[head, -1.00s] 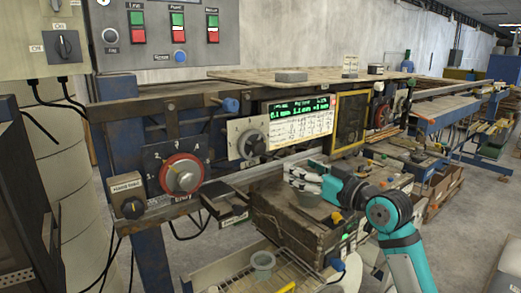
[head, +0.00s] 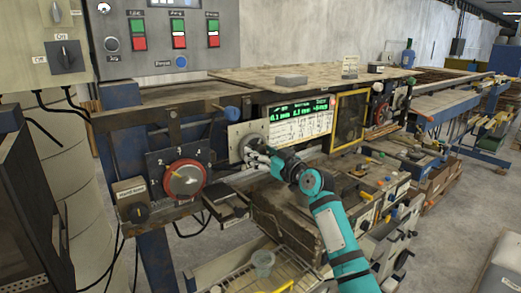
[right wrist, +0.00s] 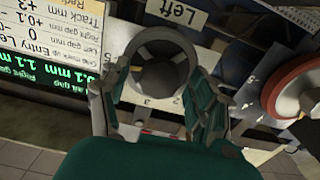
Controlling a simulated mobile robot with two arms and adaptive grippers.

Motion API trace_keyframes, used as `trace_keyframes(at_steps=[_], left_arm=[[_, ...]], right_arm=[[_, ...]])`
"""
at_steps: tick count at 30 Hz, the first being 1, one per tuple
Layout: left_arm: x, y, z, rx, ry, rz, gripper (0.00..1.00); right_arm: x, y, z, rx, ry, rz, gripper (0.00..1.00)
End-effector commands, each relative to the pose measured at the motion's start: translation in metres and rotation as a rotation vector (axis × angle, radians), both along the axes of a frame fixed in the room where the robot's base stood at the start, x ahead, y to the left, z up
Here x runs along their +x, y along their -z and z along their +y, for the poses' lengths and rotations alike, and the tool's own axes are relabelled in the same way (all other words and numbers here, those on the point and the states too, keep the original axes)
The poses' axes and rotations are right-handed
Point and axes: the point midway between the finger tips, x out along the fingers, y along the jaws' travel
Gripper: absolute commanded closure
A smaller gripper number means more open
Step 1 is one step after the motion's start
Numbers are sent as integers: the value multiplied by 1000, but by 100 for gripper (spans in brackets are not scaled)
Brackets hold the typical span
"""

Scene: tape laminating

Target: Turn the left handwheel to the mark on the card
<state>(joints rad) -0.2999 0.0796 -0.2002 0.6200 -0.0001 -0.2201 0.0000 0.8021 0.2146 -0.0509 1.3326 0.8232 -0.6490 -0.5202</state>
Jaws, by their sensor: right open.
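The left handwheel (head: 247,142) is a small grey wheel on a pale dial plate, left of the green readout in the head view. In the right wrist view the grey wheel (right wrist: 163,75) sits below a tag reading "Left" (right wrist: 178,12). My right gripper (head: 256,157) is at the wheel, and its fingers partly hide it. In the right wrist view its open fingers (right wrist: 152,92) stand on both sides of the wheel; contact cannot be told. The printed card (head: 301,123) hangs under the readout and also shows in the right wrist view (right wrist: 50,35). My left gripper is out of view.
A larger red handwheel (head: 184,181) on a dark plate is to the left of the left handwheel. A small box with a knob (head: 137,206) is further left. The green readout (head: 300,108) and a yellow-framed panel (head: 350,120) are to the right.

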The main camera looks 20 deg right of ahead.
Motion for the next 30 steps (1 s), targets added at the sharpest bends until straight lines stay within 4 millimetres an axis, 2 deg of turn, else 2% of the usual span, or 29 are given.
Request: trace_keyframes(at_steps=[11, 24, 30], left_arm=[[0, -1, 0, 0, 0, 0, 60], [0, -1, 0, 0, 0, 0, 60], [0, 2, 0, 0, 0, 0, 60]], right_arm=[[5, 0, 2, 1, -1, 0, 37], [5, 1, 2, 1, 0, 1, 93], [5, 2, 2, -14, 0, -4, 93]])
